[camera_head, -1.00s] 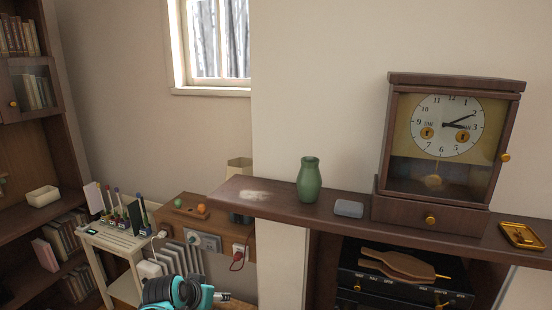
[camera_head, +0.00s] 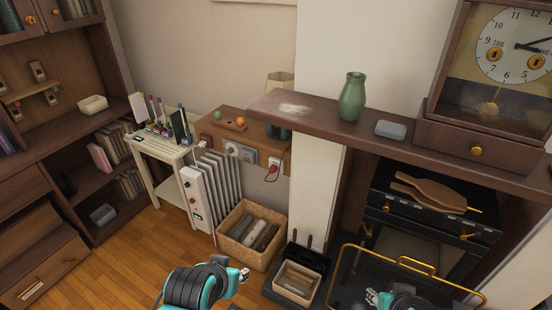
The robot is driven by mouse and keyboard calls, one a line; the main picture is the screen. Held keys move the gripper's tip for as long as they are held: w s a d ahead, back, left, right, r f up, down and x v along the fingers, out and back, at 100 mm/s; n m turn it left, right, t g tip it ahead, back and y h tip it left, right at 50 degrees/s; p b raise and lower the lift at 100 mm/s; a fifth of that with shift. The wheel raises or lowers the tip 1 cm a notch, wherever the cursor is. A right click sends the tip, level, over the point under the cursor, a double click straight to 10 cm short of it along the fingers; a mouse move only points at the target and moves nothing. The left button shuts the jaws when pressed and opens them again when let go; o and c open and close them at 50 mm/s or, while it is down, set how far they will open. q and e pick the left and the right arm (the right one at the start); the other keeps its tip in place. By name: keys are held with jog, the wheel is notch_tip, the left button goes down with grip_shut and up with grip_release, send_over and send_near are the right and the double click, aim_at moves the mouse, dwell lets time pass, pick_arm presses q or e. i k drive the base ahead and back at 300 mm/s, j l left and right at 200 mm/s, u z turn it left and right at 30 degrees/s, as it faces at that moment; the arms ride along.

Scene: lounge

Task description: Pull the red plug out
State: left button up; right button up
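The red plug (camera_head: 274,163) sits in a socket on the wall panel below the wooden shelf, with a red cord hanging from it. It is small in the head view. My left gripper (camera_head: 244,274) is low in the picture, well below and apart from the plug. My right gripper (camera_head: 371,297) is at the bottom edge, in front of the gold-framed screen. Both gripper tips are too small to tell open from shut. I see nothing held in either.
A wooden mantel (camera_head: 330,123) with a green vase (camera_head: 352,97) juts out right of the plug. A wicker basket (camera_head: 251,236) of logs and a white radiator (camera_head: 219,178) stand below. A narrow side table (camera_head: 160,150) is left. Wooden floor is clear at front left.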

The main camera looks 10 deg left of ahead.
aim_at(274, 168)
jog(key=i+j+z, duration=0.1)
jog(key=j+z, duration=0.55)
jog(key=z, duration=0.15)
jog(key=j+z, duration=0.15)
jog(key=j, duration=0.9)
jog(key=j+z, duration=0.1)
jog(key=j, duration=0.9)
jog(key=j+z, duration=0.15)
jog(key=j, duration=0.9)
jog(key=k, duration=0.05)
